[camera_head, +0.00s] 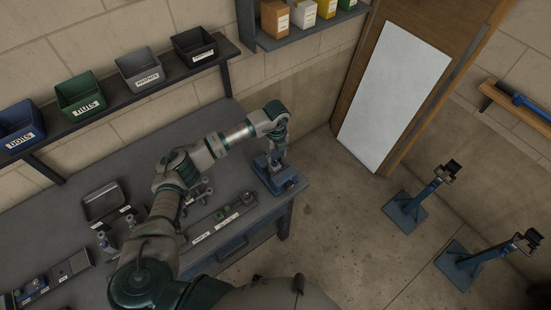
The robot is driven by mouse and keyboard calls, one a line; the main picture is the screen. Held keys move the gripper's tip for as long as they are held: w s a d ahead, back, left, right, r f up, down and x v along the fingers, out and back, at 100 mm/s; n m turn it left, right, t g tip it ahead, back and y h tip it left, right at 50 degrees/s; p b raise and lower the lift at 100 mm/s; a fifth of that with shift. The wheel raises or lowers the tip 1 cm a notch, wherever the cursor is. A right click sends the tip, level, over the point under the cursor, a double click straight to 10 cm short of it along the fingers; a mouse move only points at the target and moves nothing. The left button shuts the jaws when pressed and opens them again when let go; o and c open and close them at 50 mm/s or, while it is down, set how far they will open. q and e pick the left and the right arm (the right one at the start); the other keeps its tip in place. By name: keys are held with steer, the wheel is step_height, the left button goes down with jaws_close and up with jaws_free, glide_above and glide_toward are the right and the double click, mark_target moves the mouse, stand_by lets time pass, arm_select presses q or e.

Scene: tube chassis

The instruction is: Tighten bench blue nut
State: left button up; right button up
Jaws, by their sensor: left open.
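A blue fixture (283,182) stands at the right end of the grey workbench (232,112). My left gripper (275,160) points down right over this fixture, with its fingers open close to the top of it. The arm reaches across the bench from the lower left. A blue nut cannot be told apart from the fixture, as the fingers cover its top and the parts are small. Whether the fingers touch or surround anything there cannot be told. My right gripper is not in view.
A long tray (218,218) and a dark square tray (103,203) lie on the bench. Blue, green (83,95), grey and black bins sit on a wall shelf. Two blue stands (408,207) stand on the floor at right. The floor between bench and stands is clear.

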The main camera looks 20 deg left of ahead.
mark_target(276, 163)
arm_select(q)
step_height(276, 163, down, 4)
steer(key=shift+s+d+r, duration=0.1)
steer(key=shift+a+f, duration=0.35)
steer(key=shift+f, duration=0.1)
steer(key=shift+a, duration=0.2)
steer(key=shift+d, duration=0.15)
jaws_close()
steer(key=shift+d, duration=0.2)
